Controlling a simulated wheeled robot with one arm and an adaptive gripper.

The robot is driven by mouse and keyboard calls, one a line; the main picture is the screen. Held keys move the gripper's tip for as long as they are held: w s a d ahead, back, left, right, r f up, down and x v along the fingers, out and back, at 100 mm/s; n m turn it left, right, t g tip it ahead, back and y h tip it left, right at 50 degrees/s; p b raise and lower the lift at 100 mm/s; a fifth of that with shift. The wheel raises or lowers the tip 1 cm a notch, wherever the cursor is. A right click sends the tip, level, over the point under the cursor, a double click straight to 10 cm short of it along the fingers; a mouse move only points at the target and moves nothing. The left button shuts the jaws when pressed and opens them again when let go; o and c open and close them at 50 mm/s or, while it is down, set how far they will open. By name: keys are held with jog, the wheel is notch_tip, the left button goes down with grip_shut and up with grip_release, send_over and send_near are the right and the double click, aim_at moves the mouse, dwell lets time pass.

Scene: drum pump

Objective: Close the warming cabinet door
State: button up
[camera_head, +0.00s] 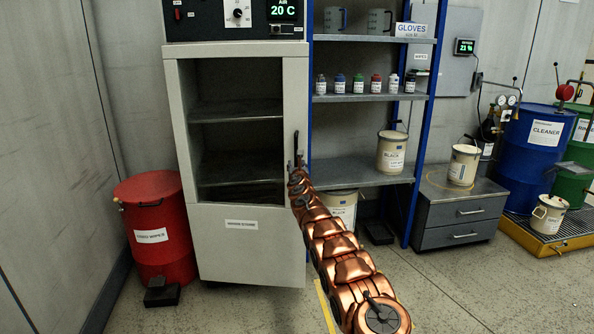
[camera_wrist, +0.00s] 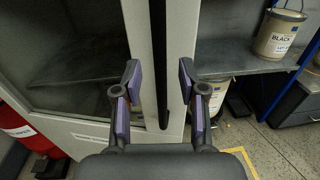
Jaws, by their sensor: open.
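The warming cabinet (camera_head: 240,255) is a tall pale-grey unit with a labelled lower panel. Its door (camera_head: 296,90) stands at or near the cabinet front, and the shelves show through its window area. I cannot tell whether a small gap remains. A dark upright door handle (camera_head: 296,143) is at the right edge. In the wrist view, a black upright bar (camera_wrist: 158,60), apparently the handle, shows between my fingers. My gripper (camera_wrist: 160,82) is open, with purple-padded fingers on either side of that bar. Contact cannot be made out. In the head view, my arm mostly hides the gripper.
A red bin (camera_head: 158,240) stands left of the cabinet, with a black pedal at its foot. Blue-posted shelves (camera_head: 360,170) with bottles and a cream bucket (camera_head: 391,152) stand close on the right. A grey drawer unit (camera_head: 460,215) is farther right. The floor in front is clear.

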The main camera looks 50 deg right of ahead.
jog(key=shift+v, duration=1)
jog(key=shift+s+a, duration=0.35)
jog(key=shift+a, duration=0.1)
jog(key=shift+c, duration=0.2)
